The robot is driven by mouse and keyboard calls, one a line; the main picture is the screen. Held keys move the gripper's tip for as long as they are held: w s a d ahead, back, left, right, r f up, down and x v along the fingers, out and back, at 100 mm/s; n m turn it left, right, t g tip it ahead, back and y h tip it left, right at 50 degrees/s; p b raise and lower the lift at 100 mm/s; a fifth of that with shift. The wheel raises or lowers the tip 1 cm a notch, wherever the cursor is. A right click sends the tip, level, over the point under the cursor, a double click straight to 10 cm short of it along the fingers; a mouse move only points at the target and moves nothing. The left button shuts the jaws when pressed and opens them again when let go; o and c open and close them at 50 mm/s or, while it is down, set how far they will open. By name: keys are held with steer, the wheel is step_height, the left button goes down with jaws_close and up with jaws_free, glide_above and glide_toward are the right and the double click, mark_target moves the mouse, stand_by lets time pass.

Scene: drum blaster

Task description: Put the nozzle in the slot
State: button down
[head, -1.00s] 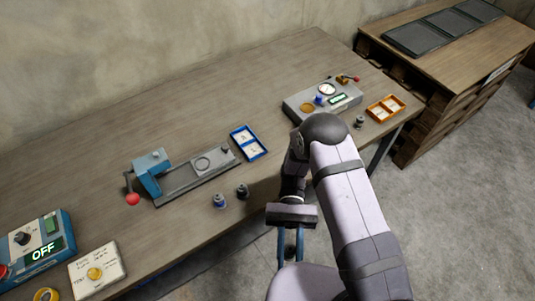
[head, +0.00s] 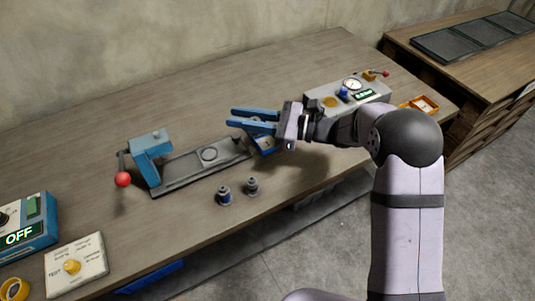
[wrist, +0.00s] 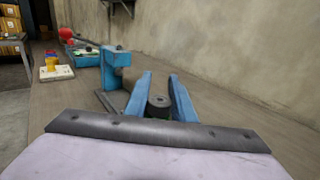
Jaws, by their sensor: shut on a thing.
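In the head view my gripper (head: 238,118) points left above the bench, over the blue two-part tray (head: 265,148) and the right end of the grey fixture. In the wrist view my gripper (wrist: 158,90) has a dark round nozzle (wrist: 158,106) with a central hole between its blue fingers. The fingers are shut on this nozzle. The grey fixture (head: 180,174) has a round ring-shaped seat (head: 209,154) and a blue clamp (head: 150,148) with a red-knobbed lever at its left. Which place is the slot is not clear.
Two similar dark pieces (head: 224,196) (head: 252,187) stand in front of the fixture. A grey gauge box (head: 346,95) and an orange tray (head: 420,105) are at the right. A blue OFF box (head: 22,230) and a white button box (head: 76,266) are at left. The back of the bench is clear.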

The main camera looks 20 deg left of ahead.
mark_target(256, 140)
steer(key=w+d+m+t+b, duration=0.2)
steer(key=w+t, duration=0.2)
steer(key=w, duration=0.2)
steer(key=shift+a+f+p, duration=0.15)
steer(key=shift+f+p, duration=0.15)
steer(key=shift+f, duration=2)
steer(key=shift+a+f+p, duration=0.1)
steer(key=shift+f+p, duration=0.2)
steer(key=shift+f, duration=2)
steer(key=c, duration=1.9)
jaws_free()
steer(key=shift+f, duration=0.15)
steer(key=shift+o, duration=0.5)
steer(key=d, duration=0.4)
steer(key=s+d+b, duration=0.1)
steer(key=d, duration=0.3)
steer(key=d+b, duration=0.1)
steer(key=d, duration=0.3)
steer(key=shift+s, duration=0.35)
steer(key=shift+s+r+g, duration=0.1)
steer(key=shift+r+g, duration=0.1)
steer(key=shift+g, duration=0.1)
